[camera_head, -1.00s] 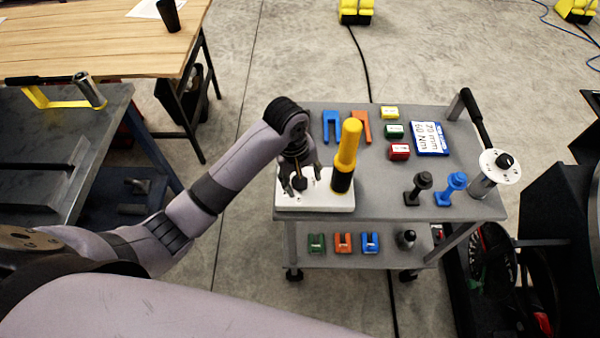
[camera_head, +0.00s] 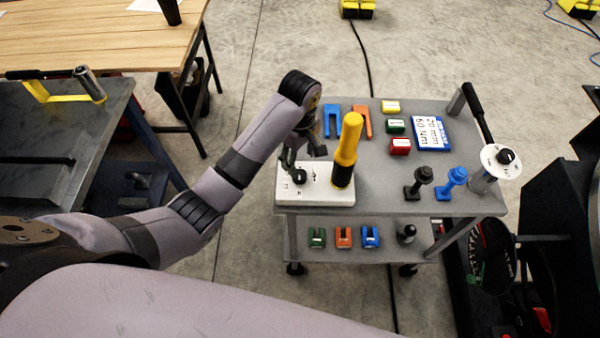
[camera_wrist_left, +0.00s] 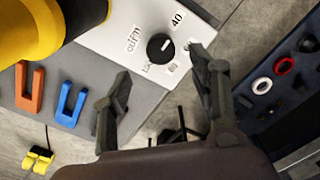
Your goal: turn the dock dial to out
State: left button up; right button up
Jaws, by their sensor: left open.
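The dock (camera_head: 318,192) is a white box at the left front of the grey cart, with a yellow-and-black handled tool (camera_head: 346,150) standing upright in it. Its dial (camera_head: 299,176) is a round black knob on top. In the left wrist view the dial (camera_wrist_left: 160,47) shows a short white mark, with a "40" and smaller printing around it that I cannot read surely. My left gripper (camera_head: 305,158) is open and empty, just behind the dial and apart from it. In the left wrist view the fingers (camera_wrist_left: 160,68) stand either side below the dial. My right gripper is out of view.
Blue (camera_head: 332,120) and orange (camera_head: 362,120) forks lie behind the dock. Small coloured blocks, a label card (camera_head: 431,133) and black and blue pegs stand to the right. A white disc with a black knob (camera_head: 505,156) is at the cart's right corner.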

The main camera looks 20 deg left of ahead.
aim_at(300, 174)
pick_arm(q)
notch_tip(300, 174, down, 7)
jog(key=shift+f+p, duration=0.2)
jog(key=shift+p, duration=0.35)
jog(key=shift+c, duration=0.3)
jog(key=c, duration=1.1)
